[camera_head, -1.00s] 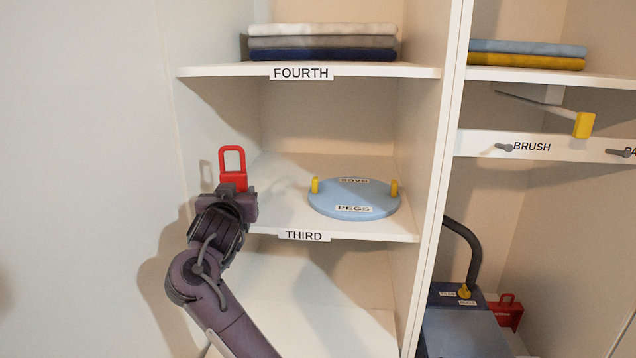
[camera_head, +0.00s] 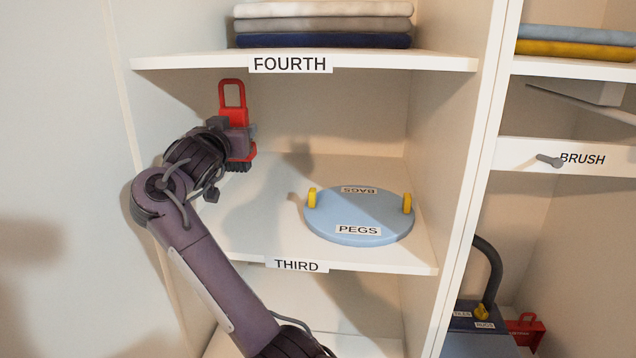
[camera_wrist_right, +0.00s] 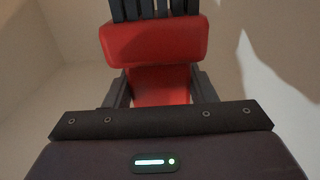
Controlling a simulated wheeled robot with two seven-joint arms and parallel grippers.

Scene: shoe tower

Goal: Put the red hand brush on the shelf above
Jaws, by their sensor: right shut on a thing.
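The red hand brush (camera_head: 233,97) is upright, with its looped handle up and its dark bristles down. My right gripper (camera_head: 238,137) is shut on it, at the left side of the compartment between the shelf labelled THIRD (camera_head: 250,240) and the shelf labelled FOURTH (camera_head: 200,62). The bristles appear to be above the THIRD shelf; contact cannot be told. In the right wrist view, the red brush (camera_wrist_right: 155,42) is between the fingers of the right gripper (camera_wrist_right: 160,88), bristles away from the camera. My left gripper is not in view.
A round blue board (camera_head: 350,222) with yellow pegs lies on the right of the THIRD shelf. Folded cloths (camera_head: 320,25) lie on the FOURTH shelf. A divider (camera_head: 470,180) stands to the right, with a BRUSH hook (camera_head: 549,160) beyond. A red item (camera_head: 525,330) stands at lower right.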

